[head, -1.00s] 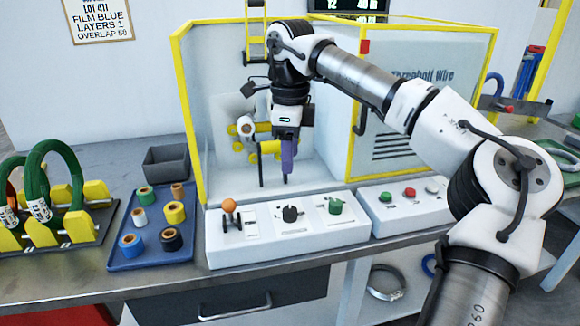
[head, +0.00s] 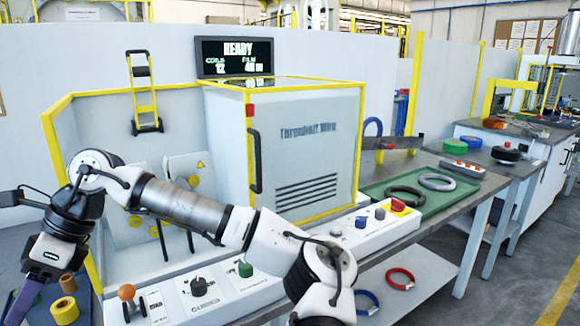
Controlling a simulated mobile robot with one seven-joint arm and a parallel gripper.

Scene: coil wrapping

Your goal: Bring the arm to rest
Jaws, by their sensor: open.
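My gripper (head: 24,298) hangs at the lower left edge of the head view, with purple fingers pointing down and left. It looks empty, though its tips are small and near the picture edge. It is left of the wrapping machine and beside a yellow film roll (head: 65,311) on the blue tray. My arm (head: 180,207) stretches from the lower middle leftward across the machine's front, above the control panel (head: 190,300). The wrapping machine's open bay (head: 95,130) has a yellow frame, and my arm covers part of it.
The cabinet (head: 300,150) stands right of the bay. A screen (head: 237,57) reads READY. A green tray (head: 440,203) holds a black coil (head: 405,196) and a grey coil (head: 437,182). Blue and red rings (head: 401,279) lie on the lower shelf. Floor is clear at right.

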